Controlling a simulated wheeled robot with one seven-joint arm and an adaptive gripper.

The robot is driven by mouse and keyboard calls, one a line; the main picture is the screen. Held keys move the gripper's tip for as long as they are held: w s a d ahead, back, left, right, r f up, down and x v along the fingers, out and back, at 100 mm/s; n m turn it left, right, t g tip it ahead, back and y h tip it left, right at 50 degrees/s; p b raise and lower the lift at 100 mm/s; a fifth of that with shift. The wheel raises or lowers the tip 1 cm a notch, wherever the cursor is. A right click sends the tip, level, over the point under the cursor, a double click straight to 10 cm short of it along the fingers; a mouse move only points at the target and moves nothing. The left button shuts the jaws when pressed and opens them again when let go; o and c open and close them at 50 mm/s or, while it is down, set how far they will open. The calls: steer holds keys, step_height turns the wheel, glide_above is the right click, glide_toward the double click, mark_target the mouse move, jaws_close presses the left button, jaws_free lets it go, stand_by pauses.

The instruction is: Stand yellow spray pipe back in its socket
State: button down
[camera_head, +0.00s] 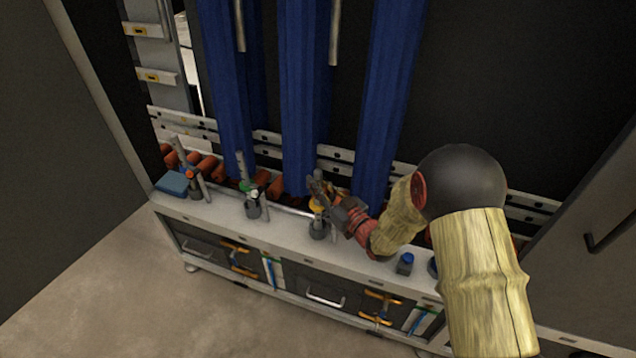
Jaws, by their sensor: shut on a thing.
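The yellow spray pipe (317,205) shows as a small yellow patch, with a grey stem, at the middle of the washer's front shelf. My gripper (321,190) comes in from the right and is shut on it. The pipe looks roughly upright. A dark grey socket (318,230) stands on the shelf directly below the yellow part. My fingers hide part of the pipe, and I cannot tell whether its lower end is inside the socket or just above it.
A green-marked pipe (243,172) and an orange-marked pipe (190,174) stand to the left along the shelf (225,222). A blue block (172,183) lies at the left end. A blue-topped container (405,262) stands right of my gripper. Blue brushes (305,100) hang behind.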

steer(key=shift+f, duration=0.2)
steer(key=c, duration=1.6)
jaws_free()
steer(key=shift+c, duration=0.2)
steer(key=shift+s+d, duration=0.1)
steer(key=v, duration=1.1)
steer(key=shift+s+d, duration=0.2)
steer(key=shift+s, duration=0.1)
